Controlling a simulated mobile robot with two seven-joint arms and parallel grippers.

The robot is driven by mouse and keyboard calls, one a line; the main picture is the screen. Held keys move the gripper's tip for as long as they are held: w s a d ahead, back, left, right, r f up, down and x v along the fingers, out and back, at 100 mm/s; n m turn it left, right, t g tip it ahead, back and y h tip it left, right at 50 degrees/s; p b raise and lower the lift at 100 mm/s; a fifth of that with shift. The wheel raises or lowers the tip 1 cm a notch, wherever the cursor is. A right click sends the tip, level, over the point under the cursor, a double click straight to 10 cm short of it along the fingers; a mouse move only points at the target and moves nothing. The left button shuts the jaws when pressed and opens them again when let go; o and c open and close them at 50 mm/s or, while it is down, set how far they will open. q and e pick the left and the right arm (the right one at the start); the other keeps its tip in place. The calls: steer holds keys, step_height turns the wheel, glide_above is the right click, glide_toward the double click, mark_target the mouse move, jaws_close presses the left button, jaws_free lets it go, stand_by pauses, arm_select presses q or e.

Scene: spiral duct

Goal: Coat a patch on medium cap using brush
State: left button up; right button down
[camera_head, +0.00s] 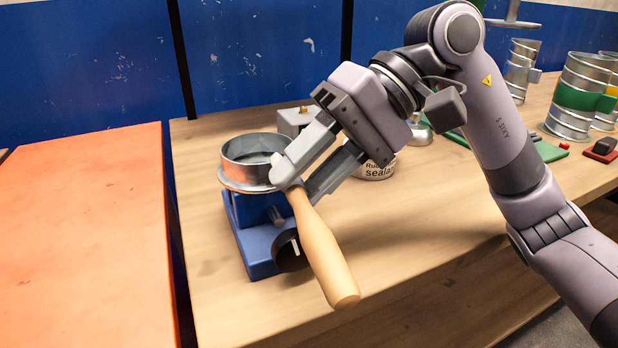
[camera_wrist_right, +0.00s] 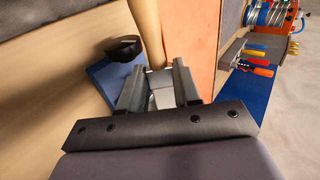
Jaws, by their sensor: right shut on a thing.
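A round grey metal cap (camera_head: 247,178), open at the top, sits on a blue stand (camera_head: 256,248) on the wooden table. I cannot tell whether it is the medium one. My right gripper (camera_head: 297,186) is shut on the brush (camera_head: 322,250) just right of the cap's rim. Its pale wooden handle slopes down toward the front right and also shows in the wrist view (camera_wrist_right: 149,32). The brush's bristle end is hidden behind the fingers, so contact with the cap cannot be seen. My left gripper is not in view.
A white sealant tub (camera_head: 376,171) stands behind the right gripper, partly hidden. A grey box (camera_head: 296,118) is behind the cap. Metal ducts with a green band (camera_head: 580,97) stand at the right. An orange surface (camera_head: 82,240) lies left, across a gap. The table's front middle is clear.

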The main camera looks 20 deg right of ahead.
mark_target(300, 205)
steer(key=shift+w+a+r, duration=0.15)
steer(key=shift+r, duration=0.4)
steer(key=shift+s+f, duration=0.1)
steer(key=shift+s, duration=0.15)
steer(key=s+b, duration=0.1)
steer(key=s, duration=0.2)
steer(key=shift+s+b, duration=0.25)
steer(key=shift+b, duration=0.1)
steer(key=shift+s, duration=1.05)
steer(key=shift+s+b, duration=0.1)
steer(key=shift+b, duration=0.2)
